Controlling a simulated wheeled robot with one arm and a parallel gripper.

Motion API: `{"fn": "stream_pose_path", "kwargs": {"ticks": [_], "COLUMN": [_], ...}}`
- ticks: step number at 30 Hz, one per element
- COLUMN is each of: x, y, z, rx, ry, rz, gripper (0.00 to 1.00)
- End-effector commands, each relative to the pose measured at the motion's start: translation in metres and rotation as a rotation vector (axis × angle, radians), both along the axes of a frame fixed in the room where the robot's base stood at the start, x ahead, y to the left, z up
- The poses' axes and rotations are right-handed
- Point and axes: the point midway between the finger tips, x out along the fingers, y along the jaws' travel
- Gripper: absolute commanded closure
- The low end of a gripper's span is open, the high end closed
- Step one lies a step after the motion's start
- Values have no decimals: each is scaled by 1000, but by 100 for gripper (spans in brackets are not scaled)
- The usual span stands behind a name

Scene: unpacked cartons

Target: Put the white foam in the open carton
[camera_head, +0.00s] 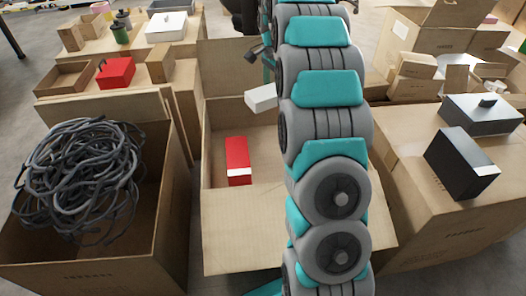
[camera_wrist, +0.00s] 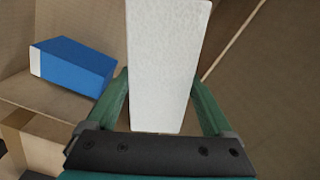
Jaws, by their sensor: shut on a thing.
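The white foam (camera_wrist: 168,60) is a pale, block-shaped piece. In the wrist view it stands between the two green fingers of my gripper (camera_wrist: 158,84), which is shut on it. In the head view the foam (camera_head: 261,98) shows at the far part of the open carton (camera_head: 235,232), its right end hidden behind my arm. It looks held above the carton's floor, but I cannot tell how high. A red box with a white end (camera_head: 237,158) lies inside this carton.
A blue box (camera_wrist: 72,66) lies on cardboard at left in the wrist view. A carton of tangled grey cable (camera_head: 80,180) stands left of the open carton. A black box (camera_head: 461,163) and a dark grey box (camera_head: 483,118) sit on a carton at right.

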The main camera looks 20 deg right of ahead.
Motion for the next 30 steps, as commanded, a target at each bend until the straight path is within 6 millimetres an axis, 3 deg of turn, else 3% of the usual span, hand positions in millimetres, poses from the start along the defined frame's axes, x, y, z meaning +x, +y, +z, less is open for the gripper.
{"fn": "stream_pose_path", "kwargs": {"ticks": [3, 12, 23, 30], "x": [-2, -1, -1, -1], "y": [1, 0, 0, 0], "z": [-31, -98, -129, -164], "rx": [3, 1, 1, 2], "ry": [8, 3, 2, 4], "rz": [0, 0, 0, 0], "gripper": [65, 65, 65, 65]}}
